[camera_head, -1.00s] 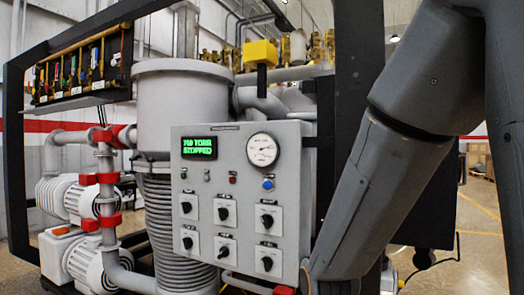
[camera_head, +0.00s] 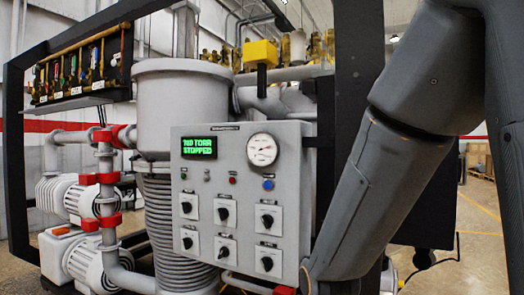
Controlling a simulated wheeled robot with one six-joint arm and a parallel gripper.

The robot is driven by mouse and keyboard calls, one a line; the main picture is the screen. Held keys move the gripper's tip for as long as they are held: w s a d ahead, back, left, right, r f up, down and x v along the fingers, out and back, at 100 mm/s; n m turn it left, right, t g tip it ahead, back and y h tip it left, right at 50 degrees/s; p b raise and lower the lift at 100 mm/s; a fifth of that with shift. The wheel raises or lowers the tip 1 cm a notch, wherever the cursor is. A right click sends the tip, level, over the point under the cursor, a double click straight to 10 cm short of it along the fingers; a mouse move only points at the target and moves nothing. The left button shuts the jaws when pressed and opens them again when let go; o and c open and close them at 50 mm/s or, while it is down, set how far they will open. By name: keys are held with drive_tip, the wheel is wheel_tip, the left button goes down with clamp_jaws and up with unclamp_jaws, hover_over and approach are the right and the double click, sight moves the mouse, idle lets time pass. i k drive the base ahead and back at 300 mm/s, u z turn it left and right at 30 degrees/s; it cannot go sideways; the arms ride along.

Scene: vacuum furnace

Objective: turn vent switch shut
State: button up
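A grey control panel (camera_head: 206,270) fills the middle of the view. It carries several black rotary switches on white plates in two rows, such as the upper left switch (camera_head: 186,207), the upper right switch (camera_head: 267,220) and the lower middle switch (camera_head: 223,252). The lower middle knob is tilted differently from the others. The labels are too small to read, so I cannot tell which is the vent switch. My arm crosses the right side; my gripper is not in view.
A round gauge (camera_head: 262,150) and a blue button (camera_head: 268,184) sit on the panel's upper right. A grey chamber (camera_head: 180,105) stands behind it. Pumps (camera_head: 85,262) and pipes with red joints are at left. A black frame post (camera_head: 352,80) rises behind my arm.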

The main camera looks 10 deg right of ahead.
sight(224, 252)
drive_tip(key=k, duration=1.3)
drive_tip(key=u, duration=0.85)
drive_tip(key=i, duration=1.5)
drive_tip(key=z, duration=0.4)
